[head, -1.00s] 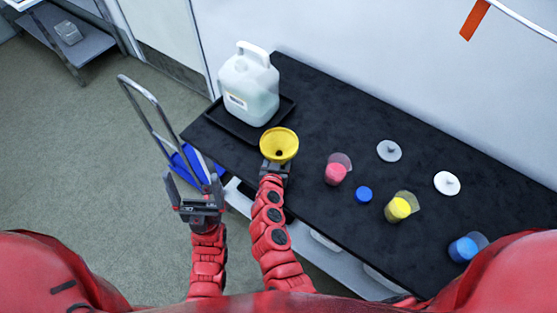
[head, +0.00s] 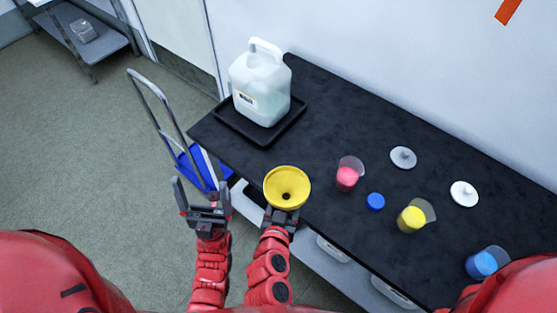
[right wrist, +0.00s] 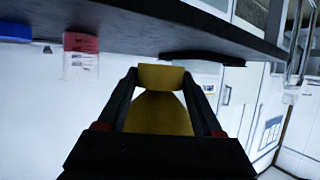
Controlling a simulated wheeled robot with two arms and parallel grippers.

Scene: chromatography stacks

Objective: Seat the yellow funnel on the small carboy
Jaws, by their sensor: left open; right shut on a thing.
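The yellow funnel (head: 287,188) is held in my right gripper (head: 280,217), its wide mouth facing up toward the head camera, just off the bench's front edge. In the right wrist view the funnel (right wrist: 160,112) sits between the two dark fingers (right wrist: 165,95). A translucent white carboy (head: 260,85) with a top handle stands upright on a black tray (head: 232,122) at the bench's left end, apart from the funnel. Its mouth is hard to make out. My left gripper (head: 203,200) is open and empty, left of the funnel, over the floor.
On the black bench (head: 335,115) are a pink-filled beaker (head: 347,176), a blue cap (head: 376,201), a yellow-filled beaker (head: 411,219), a blue-filled beaker (head: 482,264) and two lids (head: 403,157). A blue hand truck (head: 190,165) stands left. The bench between tray and pink beaker is clear.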

